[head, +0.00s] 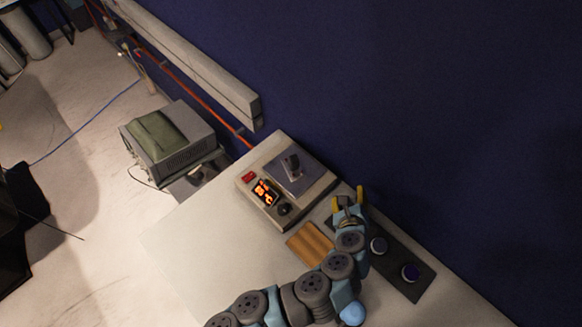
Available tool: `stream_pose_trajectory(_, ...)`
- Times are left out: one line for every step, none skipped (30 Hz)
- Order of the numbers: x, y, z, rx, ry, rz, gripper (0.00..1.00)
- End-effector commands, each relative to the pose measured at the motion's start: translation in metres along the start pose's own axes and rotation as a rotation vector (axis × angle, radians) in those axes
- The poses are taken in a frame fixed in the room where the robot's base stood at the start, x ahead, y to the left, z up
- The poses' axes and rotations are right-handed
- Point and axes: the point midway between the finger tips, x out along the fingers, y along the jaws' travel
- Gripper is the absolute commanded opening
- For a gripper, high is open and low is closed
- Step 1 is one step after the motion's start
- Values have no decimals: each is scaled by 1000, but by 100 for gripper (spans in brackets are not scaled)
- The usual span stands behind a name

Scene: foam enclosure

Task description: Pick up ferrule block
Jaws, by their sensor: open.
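A small dark metallic block (292,163), which looks like the ferrule block, stands on the square plate of a heater unit (252,193) on the table. The block is small in the head view, so its fine shape cannot be made out. My gripper (347,199) has yellow fingertips spread apart with nothing visible between them. It is to the right of and nearer than the block, clearly apart from it, over the area between the heater unit and a dark tray.
A wooden slatted pad (310,243) lies in front.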

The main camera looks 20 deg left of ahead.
Motion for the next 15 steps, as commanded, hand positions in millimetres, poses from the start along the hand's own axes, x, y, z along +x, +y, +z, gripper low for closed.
stream_pose_trajectory(0,6,3,59,-30,39,61)
stream_pose_trajectory(-1,10,8,94,-50,67,61)
stream_pose_trajectory(-3,16,14,140,-76,107,61)
stream_pose_trajectory(-5,19,18,173,-94,133,61)
stream_pose_trajectory(-7,23,23,206,-112,164,61)
stream_pose_trajectory(-10,27,29,247,-136,199,61)
stream_pose_trajectory(-13,30,34,274,-153,225,61)
stream_pose_trajectory(-16,32,37,300,-167,248,61)
stream_pose_trajectory(-20,36,42,331,-186,279,61)
stream_pose_trajectory(-23,37,46,351,-199,299,61)
stream_pose_trajectory(-25,40,50,370,-211,321,61)
stream_pose_trajectory(-28,42,54,390,-223,342,61)
stream_pose_trajectory(-30,43,56,403,-230,356,61)
stream_pose_trajectory(-32,45,58,413,-237,371,61)
stream_pose_trajectory(-34,46,60,423,-244,384,61)
